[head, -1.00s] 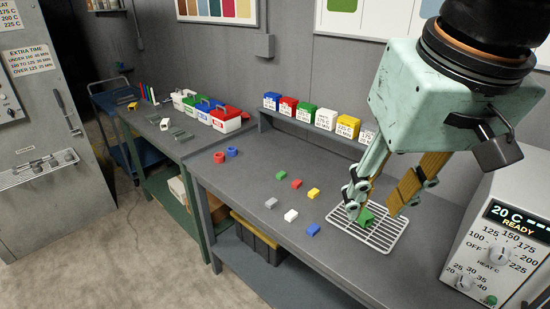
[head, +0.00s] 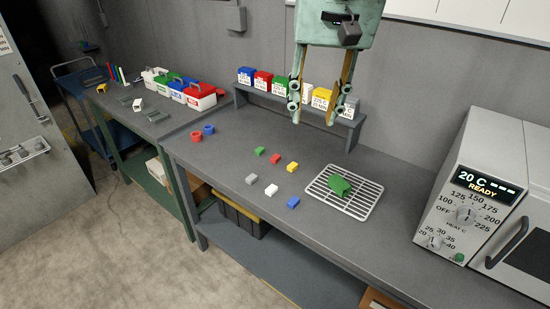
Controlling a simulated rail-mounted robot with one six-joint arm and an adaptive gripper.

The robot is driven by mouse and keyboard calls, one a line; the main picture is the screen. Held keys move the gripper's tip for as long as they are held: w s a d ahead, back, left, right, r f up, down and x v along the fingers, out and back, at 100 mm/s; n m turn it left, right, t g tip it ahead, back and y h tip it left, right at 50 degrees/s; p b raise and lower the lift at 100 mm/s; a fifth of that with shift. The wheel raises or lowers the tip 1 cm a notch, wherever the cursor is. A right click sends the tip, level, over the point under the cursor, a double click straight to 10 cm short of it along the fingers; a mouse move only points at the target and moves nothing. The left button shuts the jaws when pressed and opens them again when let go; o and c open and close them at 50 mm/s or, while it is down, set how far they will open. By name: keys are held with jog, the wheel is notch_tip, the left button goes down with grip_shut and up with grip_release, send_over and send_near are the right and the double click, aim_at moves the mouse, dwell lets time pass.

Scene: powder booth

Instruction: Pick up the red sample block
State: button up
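The red sample block (head: 275,159) lies on the grey bench top in a loose group of small blocks. It sits between a green block (head: 259,151) on its left and a yellow block (head: 292,167) on its right. My gripper (head: 313,121) hangs above the bench, up and to the right of the red block, in front of the shelf of boxes. Its two fingers are apart with nothing between them.
A green piece (head: 340,186) lies on the wire rack (head: 368,200). Grey (head: 251,179), white (head: 271,190) and blue (head: 293,202) blocks lie in front of the red one. Labelled boxes stand on a low shelf (head: 285,104) behind. An oven (head: 462,215) stands at right.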

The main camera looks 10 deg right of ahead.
jog(key=w+f+m+p, duration=0.1)
jog(key=w+f, duration=0.2)
jog(key=w, duration=0.9)
jog(key=m+g+p, duration=0.3)
jog(key=m+p, duration=0.1)
jog(key=m, duration=0.1)
send_over(276, 157)
notch_tip(276, 157, down, 26)
jog(key=shift+f, duration=0.25)
jog(key=shift+s+f, duration=0.1)
notch_tip(276, 157, down, 7)
jog(key=shift+f, duration=0.7)
jog(key=shift+f, duration=0.1)
